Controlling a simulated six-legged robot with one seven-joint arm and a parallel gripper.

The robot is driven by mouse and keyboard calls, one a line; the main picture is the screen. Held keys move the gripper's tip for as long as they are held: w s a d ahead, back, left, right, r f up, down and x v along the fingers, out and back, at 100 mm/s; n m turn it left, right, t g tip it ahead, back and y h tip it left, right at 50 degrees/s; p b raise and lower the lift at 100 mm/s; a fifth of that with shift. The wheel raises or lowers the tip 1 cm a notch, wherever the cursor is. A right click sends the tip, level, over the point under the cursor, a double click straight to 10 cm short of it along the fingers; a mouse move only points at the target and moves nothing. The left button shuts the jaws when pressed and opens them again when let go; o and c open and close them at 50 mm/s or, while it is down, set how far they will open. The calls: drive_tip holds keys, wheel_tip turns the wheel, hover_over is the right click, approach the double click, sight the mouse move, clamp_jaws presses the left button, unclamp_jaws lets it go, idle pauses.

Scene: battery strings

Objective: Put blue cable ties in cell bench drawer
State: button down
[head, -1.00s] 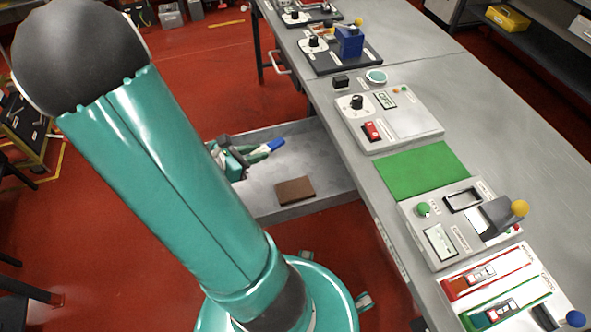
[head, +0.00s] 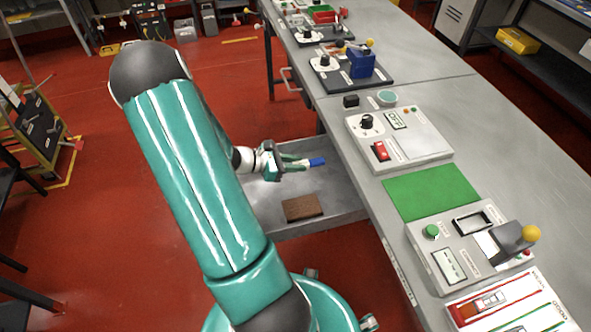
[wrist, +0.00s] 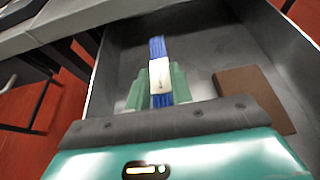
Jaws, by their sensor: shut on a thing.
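The blue cable ties (wrist: 158,48) are a bundle with a pale label band, held between the two green fingers of my gripper (wrist: 160,82) in the wrist view. In the head view the blue end of the ties (head: 317,162) sticks out past my gripper (head: 298,163). The cell bench drawer (head: 272,228) is pulled out from the bench, and it also shows in the wrist view (wrist: 205,35). My gripper and the ties are over the open drawer. I cannot tell whether the ties touch its floor.
A brown block (head: 302,207) lies in the drawer, apart from the ties. The grey bench (head: 440,95) runs along the right with a green mat (head: 431,191) and several instrument panels. The rest of the visible drawer floor is bare.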

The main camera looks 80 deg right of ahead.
sight(293, 175)
drive_tip(key=shift+w+d+f, duration=0.15)
drive_tip(key=shift+d+f, duration=0.65)
drive_tip(key=shift+f, duration=0.2)
drive_tip(key=shift+d+f, duration=0.1)
drive_tip(key=shift+f, duration=1.45)
drive_tip(key=shift+f, duration=0.15)
drive_tip(key=c, duration=1.2)
unclamp_jaws()
drive_tip(key=shift+c, duration=0.2)
drive_tip(key=shift+w+r, duration=0.3)
drive_tip(key=shift+w, duration=0.05)
drive_tip(key=v, duration=1.1)
drive_tip(key=shift+w+a, duration=0.1)
drive_tip(key=shift+a, duration=0.1)
